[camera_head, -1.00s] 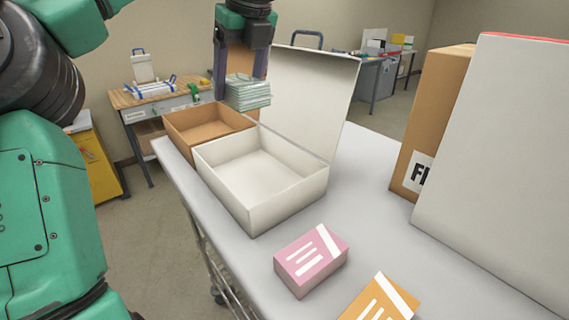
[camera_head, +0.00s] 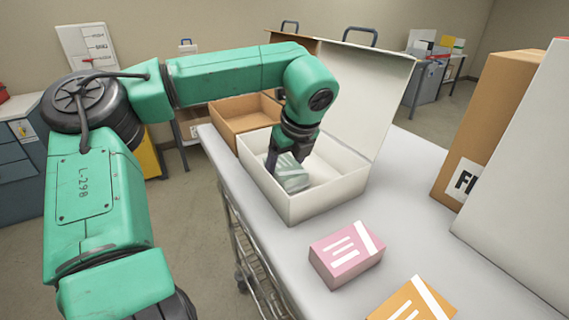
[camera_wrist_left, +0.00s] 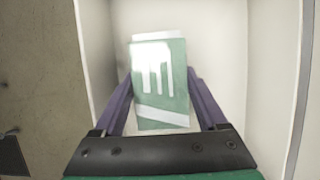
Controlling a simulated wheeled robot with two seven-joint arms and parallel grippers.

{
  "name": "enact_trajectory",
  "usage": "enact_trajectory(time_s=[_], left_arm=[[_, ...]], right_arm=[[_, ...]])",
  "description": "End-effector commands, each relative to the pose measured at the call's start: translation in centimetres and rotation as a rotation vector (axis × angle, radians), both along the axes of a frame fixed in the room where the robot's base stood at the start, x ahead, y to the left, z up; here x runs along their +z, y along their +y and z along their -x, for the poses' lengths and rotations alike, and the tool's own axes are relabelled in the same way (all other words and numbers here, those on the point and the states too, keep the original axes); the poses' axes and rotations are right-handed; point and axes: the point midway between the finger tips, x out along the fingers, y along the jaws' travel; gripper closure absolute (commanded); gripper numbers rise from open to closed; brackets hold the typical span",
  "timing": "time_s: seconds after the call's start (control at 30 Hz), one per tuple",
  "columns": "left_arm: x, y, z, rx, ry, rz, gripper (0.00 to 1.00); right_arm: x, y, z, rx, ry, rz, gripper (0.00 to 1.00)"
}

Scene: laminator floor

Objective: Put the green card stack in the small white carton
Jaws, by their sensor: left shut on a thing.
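The green card stack (camera_head: 291,177) is inside the small white carton (camera_head: 316,205), between the fingers of my left gripper (camera_head: 284,168). In the left wrist view the stack (camera_wrist_left: 160,85) shows its green face with white marks, and both fingers press its sides. The carton's pale walls (camera_wrist_left: 272,80) stand around it there. Whether the stack touches the carton floor I cannot tell. The carton's lid (camera_head: 362,95) stands open at the back. My right gripper is not in view.
A brown open box (camera_head: 243,120) stands behind the carton. A pink box (camera_head: 346,254) and an orange box (camera_head: 413,302) lie in front on the grey table (camera_head: 405,185). A tall brown carton (camera_head: 490,120) and a large white panel (camera_head: 520,190) stand at the right.

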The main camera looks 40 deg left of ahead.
Motion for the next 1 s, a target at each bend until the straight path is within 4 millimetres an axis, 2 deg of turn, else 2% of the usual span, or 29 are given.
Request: enact_trajectory(time_s=[0.07,0.1,0.13,0.17,0.47,0.57,0.8,0.9,1.0], left_arm=[[0.0,0.0,0.0,0.000,0.000,0.000,0.91],[0.0,0.0,0.0,0.000,0.001,0.000,0.18],[0.0,0.0,0.0,0.000,0.001,0.000,0.06],[0.0,0.0,0.0,0.000,0.001,0.000,0.00],[0.5,-0.2,0.0,0.000,0.000,-0.002,0.00],[2.0,-0.8,0.2,-0.001,-0.002,-0.005,0.00],[8.1,-3.2,0.9,0.001,-0.002,-0.005,0.00],[10.0,-3.9,1.2,0.001,0.001,-0.003,0.00],[10.9,-4.3,1.3,0.000,0.002,-0.002,0.00]], right_arm=[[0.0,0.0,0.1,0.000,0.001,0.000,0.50],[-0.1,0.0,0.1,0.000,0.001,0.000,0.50],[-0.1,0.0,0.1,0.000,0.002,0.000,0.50],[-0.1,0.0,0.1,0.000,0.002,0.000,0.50],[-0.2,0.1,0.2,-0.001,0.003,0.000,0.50],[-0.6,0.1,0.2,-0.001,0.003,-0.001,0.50],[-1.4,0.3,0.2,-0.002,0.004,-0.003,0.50],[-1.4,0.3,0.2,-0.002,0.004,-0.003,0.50],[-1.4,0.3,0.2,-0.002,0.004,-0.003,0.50]])
